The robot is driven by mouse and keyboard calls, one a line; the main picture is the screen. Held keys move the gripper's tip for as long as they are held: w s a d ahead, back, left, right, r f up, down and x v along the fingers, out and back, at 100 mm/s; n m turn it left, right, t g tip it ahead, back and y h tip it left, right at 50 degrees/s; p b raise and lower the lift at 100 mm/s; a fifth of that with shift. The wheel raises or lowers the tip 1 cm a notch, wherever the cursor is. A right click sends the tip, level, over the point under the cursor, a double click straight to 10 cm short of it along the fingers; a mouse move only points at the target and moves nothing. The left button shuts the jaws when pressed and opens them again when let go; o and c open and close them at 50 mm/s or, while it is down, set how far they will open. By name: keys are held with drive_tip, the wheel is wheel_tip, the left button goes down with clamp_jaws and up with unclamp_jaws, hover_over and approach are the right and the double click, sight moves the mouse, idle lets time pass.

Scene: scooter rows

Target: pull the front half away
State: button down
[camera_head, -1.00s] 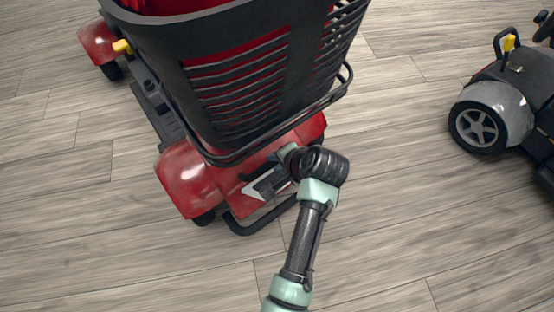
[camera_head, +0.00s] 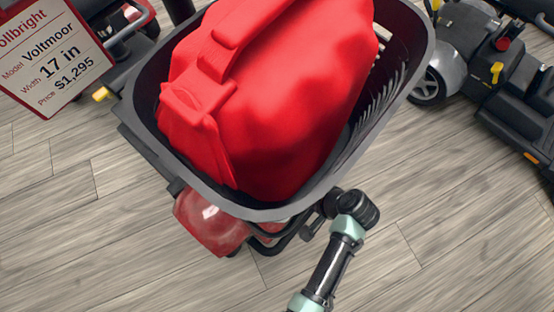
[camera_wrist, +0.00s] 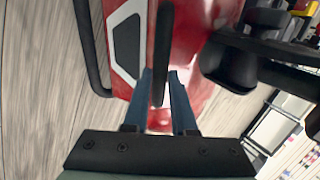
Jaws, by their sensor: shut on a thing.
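A red scooter carries a large black basket (camera_head: 150,110) with a bulky red bag (camera_head: 270,90) in it. Below the basket's near rim, the scooter's glossy red front body (camera_head: 210,222) shows in part. In the wrist view, my gripper (camera_wrist: 159,80) is shut around a black bar (camera_wrist: 163,45), with a blue-grey finger on either side. The red body (camera_wrist: 192,30) lies close beyond it. In the head view, my wrist (camera_head: 355,208) is right of the red body and the fingers are hidden. The basket and bag hide where the scooter's halves meet.
A price sign (camera_head: 52,55) reading "Voltmoor" stands at upper left. A yellow lever (camera_head: 101,94) shows left of the basket. A grey and black scooter (camera_head: 480,60) stands at upper right. The wood floor (camera_head: 110,250) is clear at lower left and lower right.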

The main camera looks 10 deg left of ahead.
drive_tip(key=shift+s+d+p, duration=0.2)
drive_tip(key=shift+s+d, duration=0.25)
drive_tip(key=shift+d, duration=0.2)
drive_tip(key=shift+s+d+p, duration=0.2)
drive_tip(key=shift+s+d, duration=0.25)
drive_tip(key=shift+d, duration=0.2)
drive_tip(key=c, duration=1)
unclamp_jaws()
drive_tip(key=shift+d, duration=0.1)
drive_tip(key=p+v, duration=0.7)
drive_tip(key=v, duration=0.6)
